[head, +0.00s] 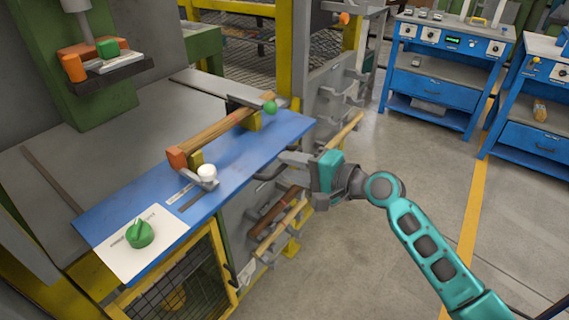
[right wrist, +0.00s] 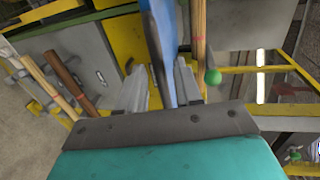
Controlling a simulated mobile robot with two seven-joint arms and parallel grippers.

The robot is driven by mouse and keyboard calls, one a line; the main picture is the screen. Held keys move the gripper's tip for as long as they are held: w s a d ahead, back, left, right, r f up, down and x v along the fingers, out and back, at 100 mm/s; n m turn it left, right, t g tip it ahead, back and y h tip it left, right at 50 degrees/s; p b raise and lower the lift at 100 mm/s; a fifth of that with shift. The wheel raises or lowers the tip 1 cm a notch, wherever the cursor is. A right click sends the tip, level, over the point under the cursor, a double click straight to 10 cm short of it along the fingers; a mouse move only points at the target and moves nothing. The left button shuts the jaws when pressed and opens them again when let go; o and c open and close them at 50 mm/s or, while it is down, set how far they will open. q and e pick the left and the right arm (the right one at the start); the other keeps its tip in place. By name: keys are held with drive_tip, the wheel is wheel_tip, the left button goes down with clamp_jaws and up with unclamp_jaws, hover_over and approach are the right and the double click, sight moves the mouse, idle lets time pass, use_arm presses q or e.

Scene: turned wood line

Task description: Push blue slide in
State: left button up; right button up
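The blue slide (head: 262,150) is a flat blue plate lying along the front of the grey machine bed. It carries a wooden spindle (head: 218,128) held between an orange block and a green-knobbed end, with a white knob (head: 207,173) near its left part. In the right wrist view the slide (right wrist: 160,45) shows edge-on. My right gripper (head: 288,164) is at the slide's front right edge. In the right wrist view its two fingers (right wrist: 163,88) stand apart, on either side of the slide, with a gap at the left finger. My left gripper is not in view.
A white panel with a green dial (head: 140,234) sits at the slide's left end. Below the slide are a yellow-framed mesh guard (head: 178,288) and a rack with wooden pieces (head: 278,217). Blue workbenches (head: 432,85) stand at the right across open floor.

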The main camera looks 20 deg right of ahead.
drive_tip(key=shift+x, duration=1.2)
clamp_jaws()
